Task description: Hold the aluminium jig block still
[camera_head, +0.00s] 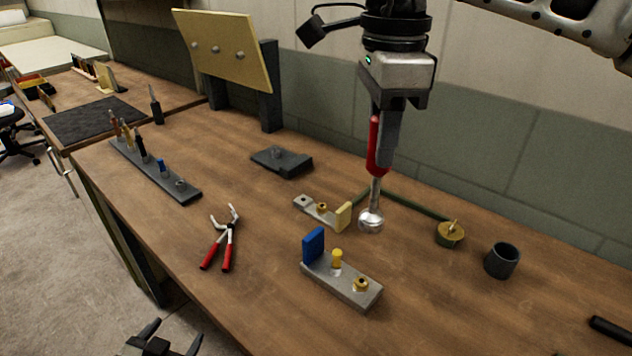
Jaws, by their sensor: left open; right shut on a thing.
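A grey aluminium jig block (345,284) lies on the bench at the lower centre. It carries an upright blue tab (313,245), a yellow pin (337,259) and a brass nut-like fitting (361,285). My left gripper (165,338) is open and empty at the bottom edge, left of the block and apart from it. My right gripper (386,150) points down, shut on a red-handled tool (375,145). The tool's round metal end (371,219) hangs behind and a little right of the block, apart from it. I cannot tell whether this end touches the bench.
A smaller metal bracket (322,212) lies behind the block. Red-handled pliers (225,240) lie left. A brass pot (450,234) and a dark cup (502,260) stand right. A tool rack (155,172), a dark pad (281,162) and a yellow panel (223,50) are further back.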

